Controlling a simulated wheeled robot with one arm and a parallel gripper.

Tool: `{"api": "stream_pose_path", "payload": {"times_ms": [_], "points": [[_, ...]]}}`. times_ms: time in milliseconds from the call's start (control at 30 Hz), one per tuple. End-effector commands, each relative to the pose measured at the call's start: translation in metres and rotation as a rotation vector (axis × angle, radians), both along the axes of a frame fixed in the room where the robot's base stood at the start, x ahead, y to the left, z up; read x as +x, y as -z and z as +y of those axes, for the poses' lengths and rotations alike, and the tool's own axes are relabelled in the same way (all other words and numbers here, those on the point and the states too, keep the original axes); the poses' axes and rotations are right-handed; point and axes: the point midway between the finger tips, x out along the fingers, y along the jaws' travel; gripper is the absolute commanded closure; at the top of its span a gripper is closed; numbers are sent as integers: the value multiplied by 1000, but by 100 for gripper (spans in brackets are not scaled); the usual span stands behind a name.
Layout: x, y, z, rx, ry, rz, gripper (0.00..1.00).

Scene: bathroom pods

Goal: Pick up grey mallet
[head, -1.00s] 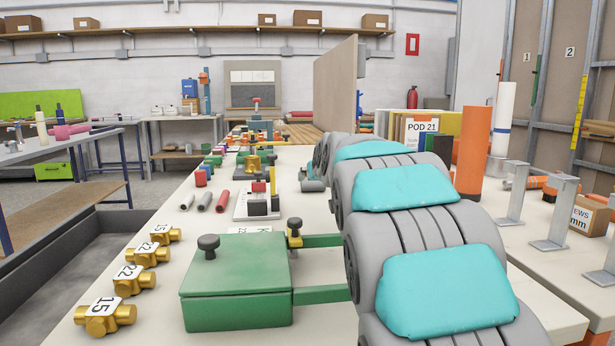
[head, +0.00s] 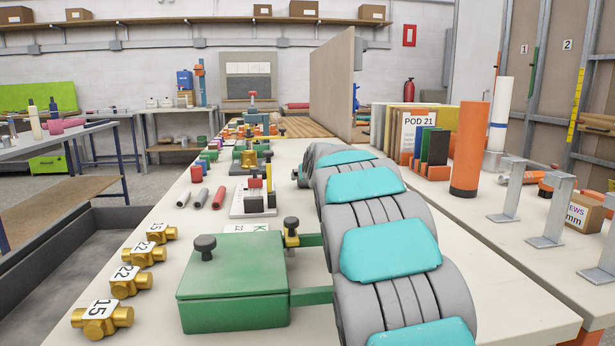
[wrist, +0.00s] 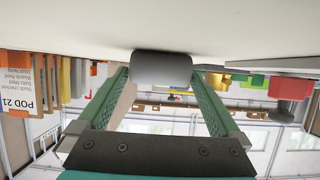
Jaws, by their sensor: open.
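In the wrist view, which shows the bench upside down, a smooth dark grey block (wrist: 162,68) sits against the pale bench top. It looks like the head of the grey mallet; no handle can be made out. My gripper (wrist: 160,82) is open, with its two green fingers on either side of the grey block, tips close to its ends. I cannot tell whether they touch it.
A green box with a black knob (head: 235,285) and several brass fittings (head: 130,281) stand on the near left of the bench. Grey and red cylinders (head: 201,198) lie beyond.

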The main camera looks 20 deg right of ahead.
Motion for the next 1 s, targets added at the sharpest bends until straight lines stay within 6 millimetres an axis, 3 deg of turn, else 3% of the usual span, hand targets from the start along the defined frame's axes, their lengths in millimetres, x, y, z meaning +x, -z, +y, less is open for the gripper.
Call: {"api": "stream_pose_path", "payload": {"times_ms": [200, 1000], "points": [[0, -1, 0, 0, 0, -1, 1], [0, -1, 0, 0, 0, -1, 90]]}}
